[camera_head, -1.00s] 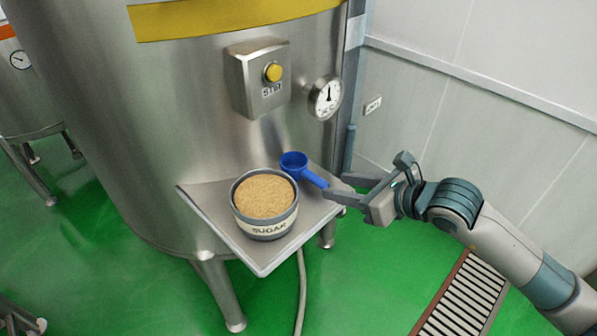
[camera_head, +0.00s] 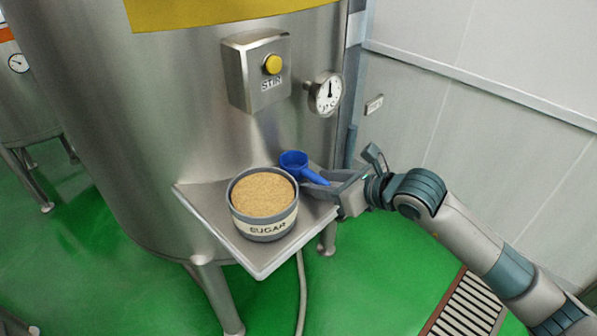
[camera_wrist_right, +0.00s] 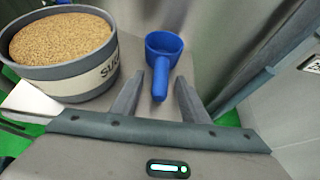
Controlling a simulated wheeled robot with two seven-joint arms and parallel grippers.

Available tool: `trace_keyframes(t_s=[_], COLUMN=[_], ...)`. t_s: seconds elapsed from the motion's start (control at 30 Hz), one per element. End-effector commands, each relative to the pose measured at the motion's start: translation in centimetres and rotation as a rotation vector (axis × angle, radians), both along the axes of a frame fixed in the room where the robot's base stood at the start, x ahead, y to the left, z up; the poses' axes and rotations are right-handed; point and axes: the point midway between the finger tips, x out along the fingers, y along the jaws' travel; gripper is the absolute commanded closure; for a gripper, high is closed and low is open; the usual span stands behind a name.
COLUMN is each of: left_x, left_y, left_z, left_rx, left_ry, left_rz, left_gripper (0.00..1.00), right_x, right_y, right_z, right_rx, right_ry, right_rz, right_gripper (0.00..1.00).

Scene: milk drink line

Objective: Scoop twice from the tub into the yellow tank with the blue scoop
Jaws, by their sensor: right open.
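The blue scoop (camera_head: 294,160) rests on the metal shelf (camera_head: 262,262) fixed to the yellow-banded tank (camera_head: 160,130). Its bowl is away from me and its handle points toward my right gripper. The sugar tub (camera_head: 266,229), grey with a cream label and full of tan grains, stands on the shelf left of the scoop. My right gripper (camera_head: 318,187) is open, its fingers at the scoop's handle. In the right wrist view the handle (camera_wrist_right: 160,80) lies between the two open fingers (camera_wrist_right: 158,98), with gaps on both sides. My left gripper is not in view.
A box with a yellow STIR button (camera_head: 272,65) and a dial gauge (camera_head: 325,93) are on the tank above the shelf. A wall (camera_head: 480,90) stands at right. A floor drain grate (camera_head: 468,306) lies at lower right. Another tank (camera_head: 22,100) is far left.

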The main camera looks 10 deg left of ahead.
Motion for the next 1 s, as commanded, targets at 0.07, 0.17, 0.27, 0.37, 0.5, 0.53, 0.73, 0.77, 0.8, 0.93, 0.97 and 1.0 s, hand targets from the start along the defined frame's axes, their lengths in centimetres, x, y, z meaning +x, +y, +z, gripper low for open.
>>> trace_keyframes(t_s=[0.07, 0.17, 0.27, 0.37, 0.5, 0.53, 0.73, 0.77, 0.8, 0.93, 0.97, 1.0], left_x=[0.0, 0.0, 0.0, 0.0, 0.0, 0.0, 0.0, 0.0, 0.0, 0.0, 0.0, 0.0], left_y=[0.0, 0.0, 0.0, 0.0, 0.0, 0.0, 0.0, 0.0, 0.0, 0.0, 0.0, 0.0], left_z=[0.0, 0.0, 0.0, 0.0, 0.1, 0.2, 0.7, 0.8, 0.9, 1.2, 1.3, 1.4], left_rx=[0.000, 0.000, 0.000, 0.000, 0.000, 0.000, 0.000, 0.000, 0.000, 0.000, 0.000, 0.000], left_ry=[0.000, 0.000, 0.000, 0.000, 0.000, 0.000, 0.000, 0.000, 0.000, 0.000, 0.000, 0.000], left_rz=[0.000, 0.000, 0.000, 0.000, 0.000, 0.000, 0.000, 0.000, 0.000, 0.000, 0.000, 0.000], left_gripper=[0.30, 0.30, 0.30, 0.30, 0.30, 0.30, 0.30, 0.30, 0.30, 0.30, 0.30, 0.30], right_x=[0.0, 0.0, 0.0, 0.0, 0.0, 0.0, 0.0, 0.0, 0.0, 0.0, 0.0, 0.0], right_y=[0.0, 0.0, 0.0, 0.0, 0.0, 0.0, 0.0, 0.0, 0.0, 0.0, 0.0, 0.0], right_z=[0.0, 0.0, 0.0, 0.0, 0.3, 0.4, 1.6, 1.8, 2.1, 3.0, 3.2, 3.5], right_rx=[0.000, 0.000, 0.000, 0.000, 0.001, 0.001, -0.001, 0.000, 0.000, 0.000, 0.000, 0.000], right_ry=[0.000, 0.000, 0.000, 0.000, -0.001, -0.001, -0.001, -0.001, -0.001, -0.001, -0.001, -0.001], right_rz=[0.000, 0.000, 0.000, 0.000, 0.000, 0.000, 0.000, 0.000, 0.000, 0.000, 0.000, 0.000], right_gripper=[0.59, 0.81, 1.00, 1.00, 1.00, 1.00, 1.00, 1.00, 1.00, 1.00, 1.00, 1.00])
